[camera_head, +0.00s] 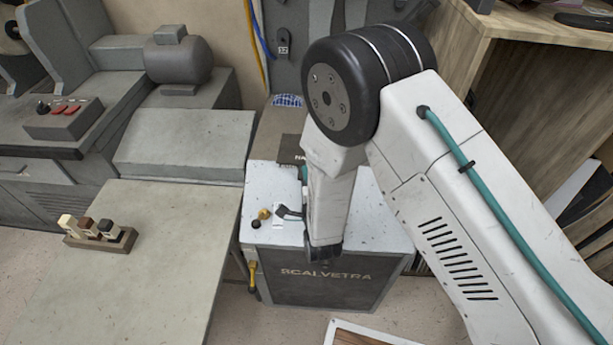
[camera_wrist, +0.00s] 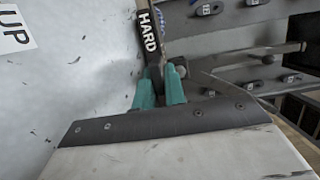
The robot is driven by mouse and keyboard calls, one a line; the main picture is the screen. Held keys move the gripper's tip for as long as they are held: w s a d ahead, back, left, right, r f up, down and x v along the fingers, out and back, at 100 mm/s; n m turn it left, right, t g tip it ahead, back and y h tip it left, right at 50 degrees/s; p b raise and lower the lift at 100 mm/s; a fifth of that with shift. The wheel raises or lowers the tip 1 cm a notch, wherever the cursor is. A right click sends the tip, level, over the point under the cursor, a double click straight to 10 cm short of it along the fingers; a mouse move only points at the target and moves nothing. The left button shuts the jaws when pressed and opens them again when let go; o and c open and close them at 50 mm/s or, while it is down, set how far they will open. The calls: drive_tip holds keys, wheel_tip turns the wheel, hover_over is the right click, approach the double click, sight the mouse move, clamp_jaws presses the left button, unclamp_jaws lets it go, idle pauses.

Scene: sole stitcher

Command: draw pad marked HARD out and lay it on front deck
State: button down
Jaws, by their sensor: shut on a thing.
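The pad marked HARD (camera_wrist: 149,37) is a narrow black piece with white letters, at the upper middle of the wrist view. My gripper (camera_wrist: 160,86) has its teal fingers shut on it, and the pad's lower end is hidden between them. In the head view my gripper (camera_head: 304,173) is mostly hidden behind my arm, with only a bit of teal showing. White letters, partly covered, show there on a dark surface (camera_head: 291,149). The pale speckled top (camera_head: 262,183) of the cabinet marked SCALVETRA lies below and around my wrist; I cannot tell whether the pad touches anything.
Small yellow and black knobs (camera_head: 264,213) and a dark lever (camera_head: 289,212) stand on the pale top. A wooden rack (camera_head: 119,239) with several small blocks sits on the left bench (camera_head: 150,290). A wooden shelf (camera_head: 540,75) stands right. A label UP (camera_wrist: 14,37) lies left in the wrist view.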

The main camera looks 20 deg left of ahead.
drive_tip(key=c, duration=1.4)
unclamp_jaws()
drive_tip(key=shift+o, duration=0.2)
drive_tip(key=v, duration=0.8)
drive_tip(key=w+d+r+n+g+h, duration=0.25)
drive_tip(key=w+d+r, duration=0.25)
drive_tip(key=w+r, duration=0.5)
drive_tip(key=d+r+n+g+h, duration=0.2)
drive_tip(key=d+r+n+g, duration=0.15)
drive_tip(key=d+r, duration=0.7)
drive_tip(key=s+d+r+n+g+h, duration=0.1)
drive_tip(key=s+d+r+n+g, duration=0.1)
drive_tip(key=s+d+r, duration=0.35)
drive_tip(key=s+d+r+n+g+h, duration=0.1)
drive_tip(key=s+d+r+g, duration=0.2)
drive_tip(key=s+d, duration=0.55)
drive_tip(key=s+d+r+n+g+h, duration=0.1)
drive_tip(key=s+d+r, duration=0.1)
drive_tip(key=s+d, duration=0.3)
drive_tip(key=s+d+r+n+g+h, duration=0.1)
drive_tip(key=s+d+r+n+g, duration=0.1)
drive_tip(key=s+d, duration=0.4)
drive_tip(key=s, duration=0.5)
drive_tip(key=shift+d+g, duration=0.25)
drive_tip(key=shift+g, duration=0.05)
